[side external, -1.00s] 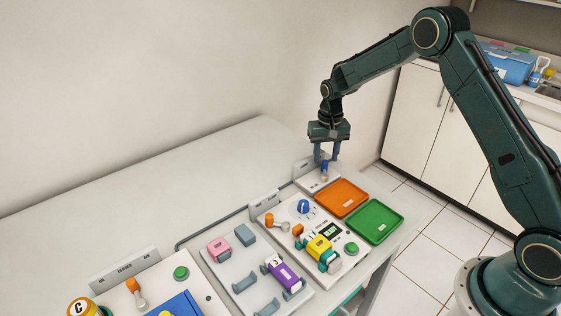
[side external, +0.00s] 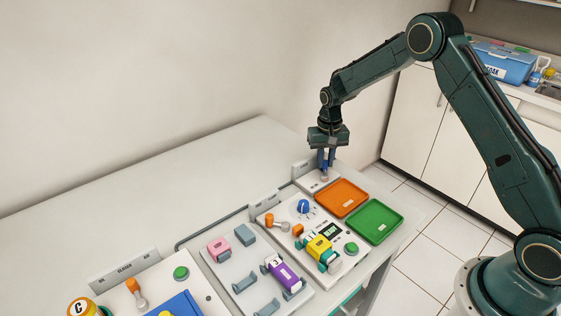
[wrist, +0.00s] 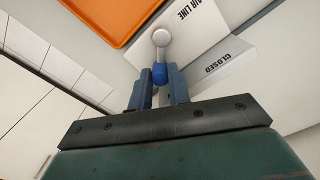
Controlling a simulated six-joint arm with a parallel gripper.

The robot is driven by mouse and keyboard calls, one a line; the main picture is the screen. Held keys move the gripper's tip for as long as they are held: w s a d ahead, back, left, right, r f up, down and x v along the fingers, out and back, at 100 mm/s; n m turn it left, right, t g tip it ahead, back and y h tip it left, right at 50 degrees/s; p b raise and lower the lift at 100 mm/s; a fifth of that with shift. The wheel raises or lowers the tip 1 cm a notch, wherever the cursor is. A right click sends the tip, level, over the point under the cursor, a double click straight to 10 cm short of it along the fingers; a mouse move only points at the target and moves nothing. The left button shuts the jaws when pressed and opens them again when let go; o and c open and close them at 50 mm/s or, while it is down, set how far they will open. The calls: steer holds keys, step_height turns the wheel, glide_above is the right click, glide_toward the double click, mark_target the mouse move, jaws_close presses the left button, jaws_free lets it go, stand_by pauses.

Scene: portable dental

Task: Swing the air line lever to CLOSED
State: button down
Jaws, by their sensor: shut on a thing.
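The air line lever has a blue grip (wrist: 160,75) and a pale round end (wrist: 161,38), and stands on a light panel marked AIR LINE (wrist: 190,38). A CLOSED label (wrist: 215,65) lies to the right of the lever in the wrist view. My gripper (side external: 326,161) is over this panel at the table's far right end. Its blue fingers (wrist: 159,88) are shut on the blue grip, one on each side. The fingers hide part of the lever in the side view, and its exact setting cannot be told.
An orange tray (side external: 341,188) lies close beside the lever panel, with a green tray (side external: 374,209) beyond it. A control panel with a blue knob (side external: 303,206) and an orange-tipped lever (side external: 277,223) stands nearer the camera. The back left of the table is bare.

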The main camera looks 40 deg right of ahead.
steer(key=n, duration=0.2)
steer(key=a+n, duration=0.1)
steer(key=n, duration=0.1)
steer(key=shift+w, duration=0.4)
steer(key=shift+w+a+n, duration=0.1)
steer(key=shift+a+n, duration=0.3)
steer(key=shift+n, duration=0.75)
steer(key=shift+w+a+n, duration=0.1)
steer(key=shift+a+n, duration=0.3)
steer(key=shift+n, duration=0.75)
steer(key=c, duration=1.3)
jaws_free()
steer(key=shift+r, duration=0.1)
step_height(320, 180, up, 14)
steer(key=shift+f, duration=0.1)
